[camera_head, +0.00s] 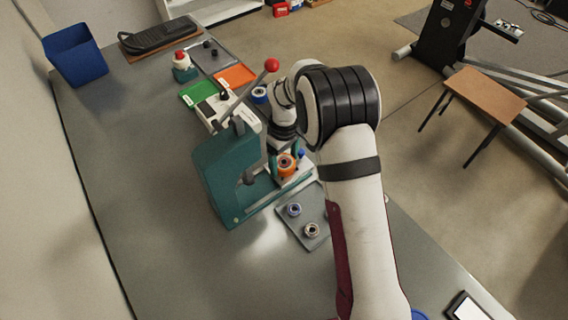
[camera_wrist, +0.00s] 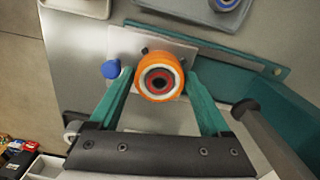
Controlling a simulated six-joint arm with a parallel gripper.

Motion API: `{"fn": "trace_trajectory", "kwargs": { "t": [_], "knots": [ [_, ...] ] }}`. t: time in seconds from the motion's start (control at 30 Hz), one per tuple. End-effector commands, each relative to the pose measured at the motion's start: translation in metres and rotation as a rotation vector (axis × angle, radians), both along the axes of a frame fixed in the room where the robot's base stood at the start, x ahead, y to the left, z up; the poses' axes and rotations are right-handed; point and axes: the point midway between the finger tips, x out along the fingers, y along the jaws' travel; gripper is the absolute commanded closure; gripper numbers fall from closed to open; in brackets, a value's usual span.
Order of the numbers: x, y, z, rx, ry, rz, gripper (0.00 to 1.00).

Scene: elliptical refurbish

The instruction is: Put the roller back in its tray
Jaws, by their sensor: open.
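An orange roller (camera_head: 286,165) with a dark red and black centre sits on a light plate at the foot of the teal press (camera_head: 215,180). In the wrist view the orange roller (camera_wrist: 160,97) lies between the teal fingers of my gripper (camera_wrist: 159,78), one finger on each side. The fingers are open; whether either touches the roller is unclear. Part of a grey tray (camera_wrist: 180,12) shows at the top of the wrist view. Which tray is the orange roller's own is unclear.
The press lever with a red knob (camera_head: 271,65) rises beside my arm. A blue knob (camera_wrist: 111,69) stands close left of the roller. The bench left of the press is clear.

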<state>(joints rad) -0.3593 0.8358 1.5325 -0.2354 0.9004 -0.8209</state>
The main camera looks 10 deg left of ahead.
Motion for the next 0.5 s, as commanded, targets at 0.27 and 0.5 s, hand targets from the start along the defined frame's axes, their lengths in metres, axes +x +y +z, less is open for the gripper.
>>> {"fn": "trace_trajectory", "kwargs": {
  "t": [0.27,0.5],
  "knots": [
    [0.0001,-0.0001,0.0005,0.000,0.000,0.000,0.62],
    [0.0002,0.0000,0.0008,0.000,0.000,0.000,0.92]
  ]
}}
